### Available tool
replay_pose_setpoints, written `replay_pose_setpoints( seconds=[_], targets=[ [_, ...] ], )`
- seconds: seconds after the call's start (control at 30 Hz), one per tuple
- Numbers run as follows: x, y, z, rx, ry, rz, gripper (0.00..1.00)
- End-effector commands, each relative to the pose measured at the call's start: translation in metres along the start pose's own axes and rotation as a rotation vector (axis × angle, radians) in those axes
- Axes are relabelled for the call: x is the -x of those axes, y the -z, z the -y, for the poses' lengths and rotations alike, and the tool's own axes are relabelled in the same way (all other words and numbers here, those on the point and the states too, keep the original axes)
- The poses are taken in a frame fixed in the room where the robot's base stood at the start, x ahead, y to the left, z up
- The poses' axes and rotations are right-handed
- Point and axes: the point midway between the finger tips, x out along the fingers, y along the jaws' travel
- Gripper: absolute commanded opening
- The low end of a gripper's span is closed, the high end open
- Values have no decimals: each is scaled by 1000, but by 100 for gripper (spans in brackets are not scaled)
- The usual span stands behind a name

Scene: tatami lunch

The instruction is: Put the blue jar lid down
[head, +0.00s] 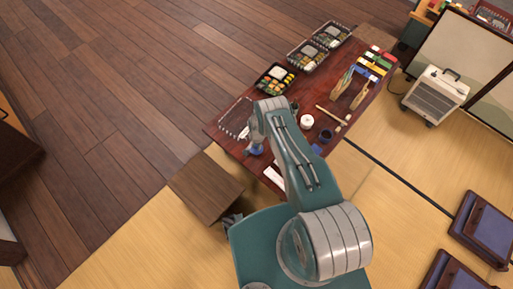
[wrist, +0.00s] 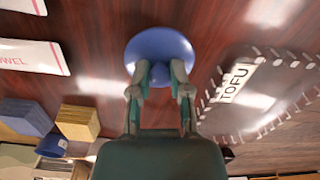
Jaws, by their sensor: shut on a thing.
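The blue jar lid (wrist: 160,45) is a round blue disc at the top middle of the wrist view. My gripper (wrist: 160,78) is shut on it, with a finger on each side of its near part. In the head view the lid (head: 256,150) shows as a small blue patch below my gripper (head: 254,143), over the near left part of the dark red table (head: 225,133). I cannot tell whether the lid touches the table top.
A clear tray labelled TOFU (wrist: 245,95) lies right of the lid. White towel packets (wrist: 35,55) lie left. Yellow (wrist: 78,122) and blue (wrist: 25,116) blocks are at lower left. Filled bento trays (head: 275,79) and a white round thing (head: 306,121) stand farther along the table.

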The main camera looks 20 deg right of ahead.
Motion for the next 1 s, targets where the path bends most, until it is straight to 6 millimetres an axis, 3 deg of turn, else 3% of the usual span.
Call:
replay_pose_setpoints(
  seconds=[0.13, 0.53, 0.57, 0.6, 1.0],
  targets=[
    [-16, 0, -2, -1, 2, 1, 0],
    [-21, 0, -2, 0, 1, 1, 0],
    [-20, 0, -2, 0, 1, 1, 38],
    [-20, 0, -2, 0, 1, 1, 56],
    [-19, 0, -2, 0, 1, 1, 59]
  ],
)
